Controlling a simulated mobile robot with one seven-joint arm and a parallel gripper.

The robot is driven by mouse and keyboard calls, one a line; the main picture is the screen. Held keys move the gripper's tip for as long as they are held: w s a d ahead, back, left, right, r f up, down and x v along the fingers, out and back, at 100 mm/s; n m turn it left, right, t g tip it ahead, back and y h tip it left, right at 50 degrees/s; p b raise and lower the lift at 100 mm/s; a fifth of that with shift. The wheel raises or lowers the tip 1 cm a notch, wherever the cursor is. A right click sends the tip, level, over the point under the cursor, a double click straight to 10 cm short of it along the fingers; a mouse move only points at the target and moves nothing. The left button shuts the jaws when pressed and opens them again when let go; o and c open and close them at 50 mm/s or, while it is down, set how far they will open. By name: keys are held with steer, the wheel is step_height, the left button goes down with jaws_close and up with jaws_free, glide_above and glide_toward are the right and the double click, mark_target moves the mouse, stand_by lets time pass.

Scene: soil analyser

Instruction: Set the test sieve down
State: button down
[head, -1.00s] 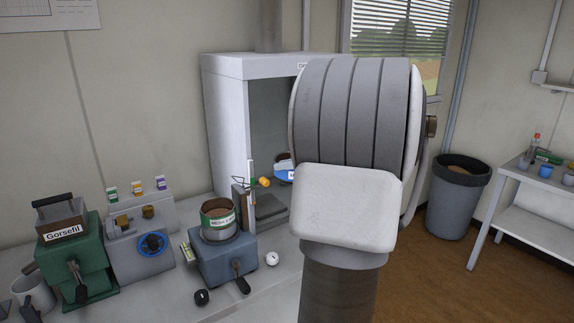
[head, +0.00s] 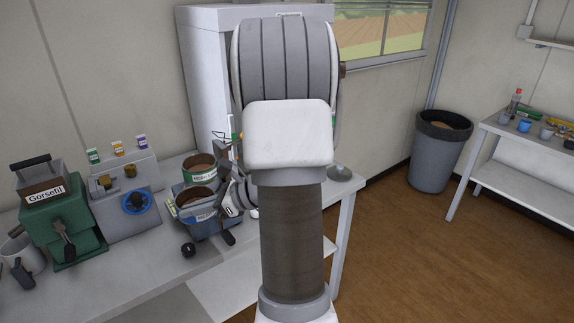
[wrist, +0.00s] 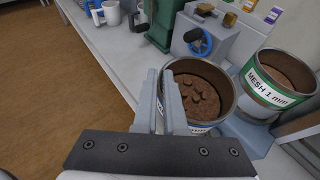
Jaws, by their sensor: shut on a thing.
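The test sieve (wrist: 207,68) is a round metal pan with a blue-and-white label, holding brown soil with lumps. My gripper (wrist: 161,78) is shut on its near-left rim in the wrist view. In the head view the held sieve (head: 197,199) looks upright, in front of a second sieve. That second sieve (head: 200,168) has a green label; it reads "MESH 1 mm" in the wrist view (wrist: 277,84). The blue-grey shaker (head: 205,226) shows below the held sieve. I cannot tell whether the held sieve touches it. My arm hides part of this area.
Bare bench (head: 150,270) lies in front. A white cabinet (head: 208,80) stands behind my arm.

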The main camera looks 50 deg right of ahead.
steer(key=w+a+f+n+g+y, duration=0.3)
steer(key=a+f, duration=0.8)
steer(key=a, duration=0.4)
steer(key=shift+w+a+f+n, duration=0.25)
steer(key=shift+n, duration=0.15)
steer(key=shift+r, duration=0.15)
